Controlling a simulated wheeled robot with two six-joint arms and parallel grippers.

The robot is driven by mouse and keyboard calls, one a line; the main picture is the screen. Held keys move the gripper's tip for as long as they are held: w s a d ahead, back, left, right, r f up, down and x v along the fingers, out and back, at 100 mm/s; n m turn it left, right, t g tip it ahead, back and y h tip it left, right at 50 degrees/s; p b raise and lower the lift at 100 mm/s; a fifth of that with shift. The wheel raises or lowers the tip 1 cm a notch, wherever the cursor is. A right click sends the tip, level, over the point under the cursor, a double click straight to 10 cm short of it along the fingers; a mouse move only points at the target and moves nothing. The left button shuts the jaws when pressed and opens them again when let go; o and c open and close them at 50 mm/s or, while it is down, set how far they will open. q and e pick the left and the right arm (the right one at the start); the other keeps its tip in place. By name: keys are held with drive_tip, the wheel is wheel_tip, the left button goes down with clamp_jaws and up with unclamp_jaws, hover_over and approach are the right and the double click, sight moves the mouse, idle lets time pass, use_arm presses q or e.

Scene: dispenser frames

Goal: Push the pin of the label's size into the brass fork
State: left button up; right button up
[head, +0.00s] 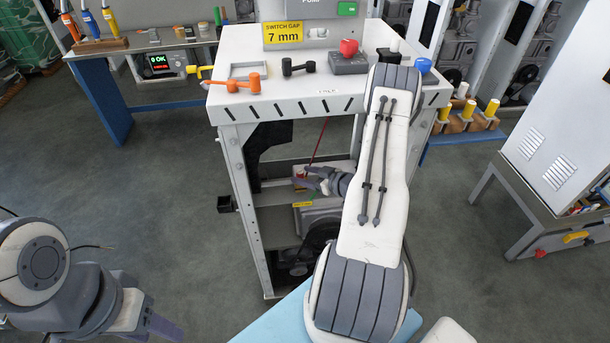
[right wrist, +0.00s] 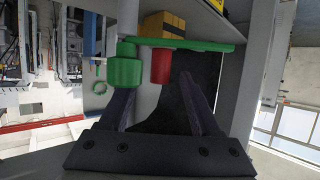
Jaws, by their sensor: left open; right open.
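A yellow label (head: 283,33) on the bench reads "SWITCH GAP 7 mm". An orange T-shaped piece (head: 240,83) and a black one (head: 298,67) lie on the white bench top; I cannot tell whether they are pins. My right gripper (head: 312,180) is open below the bench top, inside its frame. In the right wrist view its fingers (right wrist: 158,95) are apart, near a green cylinder (right wrist: 126,70), a red cylinder (right wrist: 160,66) and a green bar; contact is unclear. No brass fork can be made out for certain. My left gripper (head: 150,322) is open and empty at lower left.
The white bench (head: 330,98) also holds a grey tray (head: 249,70), a red knob (head: 348,47) on a dark box and a blue knob (head: 422,65). Its legs and shelf surround my right gripper. A blue side table (head: 103,100) stands at left. Floor at left is clear.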

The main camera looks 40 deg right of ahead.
drive_tip(key=b+v, duration=0.1)
drive_tip(key=v, duration=0.9)
drive_tip(key=shift+s+b, duration=0.25)
drive_tip(key=shift+b, duration=0.05)
drive_tip(key=shift+w+r, duration=0.15)
